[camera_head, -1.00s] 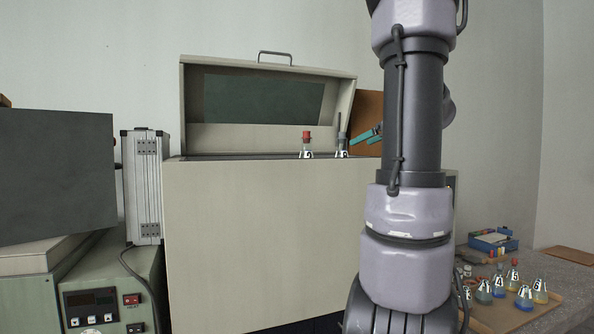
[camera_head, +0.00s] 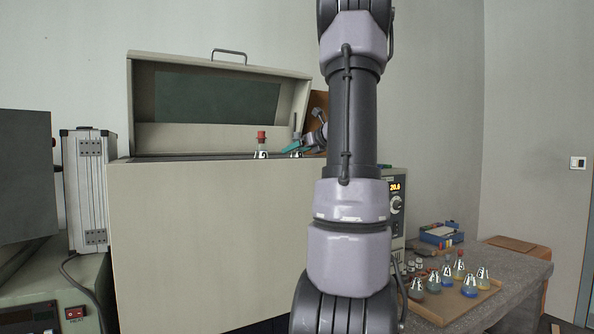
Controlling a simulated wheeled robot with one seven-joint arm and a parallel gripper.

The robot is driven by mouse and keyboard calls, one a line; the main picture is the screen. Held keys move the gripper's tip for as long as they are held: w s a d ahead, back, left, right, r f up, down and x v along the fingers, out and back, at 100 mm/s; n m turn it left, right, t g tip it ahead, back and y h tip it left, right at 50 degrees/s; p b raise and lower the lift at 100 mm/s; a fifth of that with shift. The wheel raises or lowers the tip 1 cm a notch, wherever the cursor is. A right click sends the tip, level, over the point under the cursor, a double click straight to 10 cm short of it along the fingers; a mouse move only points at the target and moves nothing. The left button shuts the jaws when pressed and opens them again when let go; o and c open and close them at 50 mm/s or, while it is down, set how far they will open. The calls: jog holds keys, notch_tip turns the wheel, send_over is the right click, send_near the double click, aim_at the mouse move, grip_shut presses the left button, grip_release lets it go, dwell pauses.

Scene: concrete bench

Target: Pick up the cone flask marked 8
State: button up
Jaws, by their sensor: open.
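A flask with a red stopper (camera_head: 261,146) stands upright in the open top of the large beige box, with a dark mark on a white label. A second flask (camera_head: 296,153) with a thin grey rod or neck stands to its right, and its label is too small to read surely. Several labelled flasks stand on a tray (camera_head: 438,316) at right, with blue, yellow and greenish liquid. I cannot surely tell which flask bears the 8.
The beige box (camera_head: 208,245) has its lid (camera_head: 217,103) raised behind the flasks. My arm hides the middle of the view. An instrument with a lit display (camera_head: 396,187) and a blue bin (camera_head: 441,234) stand at right. A silver case (camera_head: 87,190) is at left.

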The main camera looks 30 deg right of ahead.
grip_shut()
dwell(1.4)
